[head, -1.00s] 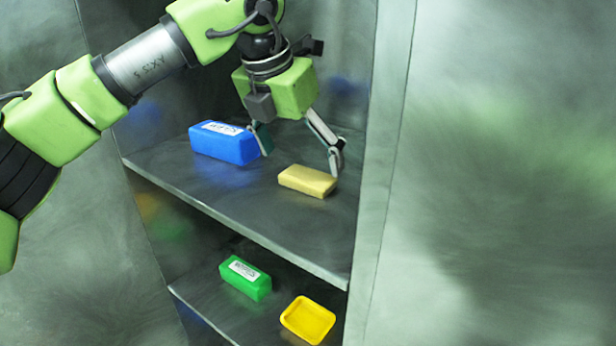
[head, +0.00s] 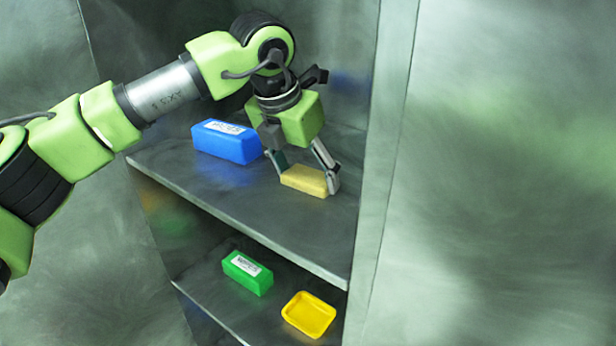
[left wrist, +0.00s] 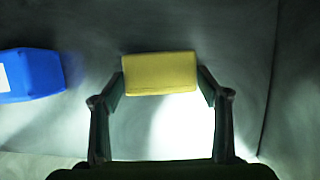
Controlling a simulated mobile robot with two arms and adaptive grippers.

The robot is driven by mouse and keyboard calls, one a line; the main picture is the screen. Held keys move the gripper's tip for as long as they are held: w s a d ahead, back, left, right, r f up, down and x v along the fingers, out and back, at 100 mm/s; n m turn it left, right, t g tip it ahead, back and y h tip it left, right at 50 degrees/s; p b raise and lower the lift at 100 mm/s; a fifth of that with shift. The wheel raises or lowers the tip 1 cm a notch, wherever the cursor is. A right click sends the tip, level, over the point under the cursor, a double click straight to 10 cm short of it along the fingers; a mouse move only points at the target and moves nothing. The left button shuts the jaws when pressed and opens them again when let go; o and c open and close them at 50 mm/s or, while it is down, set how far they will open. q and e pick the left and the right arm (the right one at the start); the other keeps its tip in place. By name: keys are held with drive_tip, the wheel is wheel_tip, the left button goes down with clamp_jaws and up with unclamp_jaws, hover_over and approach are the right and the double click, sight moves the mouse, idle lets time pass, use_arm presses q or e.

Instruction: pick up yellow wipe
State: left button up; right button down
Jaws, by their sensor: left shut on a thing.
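The yellow wipe (head: 304,180) is a small flat block on the upper shelf (head: 200,182) of the cabinet. My left gripper (head: 305,181) is shut on it, with one finger at each end. In the left wrist view the yellow wipe (left wrist: 160,74) lies between the two fingertips (left wrist: 162,82). I cannot tell whether it is resting on the shelf or just lifted. My right gripper is not in view.
A blue labelled box (head: 226,141) stands just left of the wipe. It also shows in the left wrist view (left wrist: 32,75). A green labelled box (head: 247,273) and a yellow tray (head: 309,315) are on the lower shelf. The cabinet's side wall (head: 380,150) is close on the right.

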sight(308, 174)
use_arm(q)
drive_tip(key=shift+r, duration=0.2)
drive_tip(key=r, duration=0.1)
drive_tip(key=r+b, duration=0.1)
drive_tip(key=r, duration=0.1)
drive_tip(key=shift+a+r, duration=0.1)
drive_tip(key=shift+a, duration=0.25)
drive_tip(key=s+a+r+b, duration=0.4)
drive_tip(key=s+a+r, duration=0.2)
drive_tip(key=a+r, duration=0.3)
drive_tip(key=a, duration=0.3)
drive_tip(key=shift+r+b, duration=0.15)
drive_tip(key=shift+b, duration=0.15)
drive_tip(key=shift+o, duration=1.3)
drive_tip(key=shift+w, duration=0.1)
drive_tip(key=c, duration=0.4)
drive_tip(key=shift+c, duration=0.2)
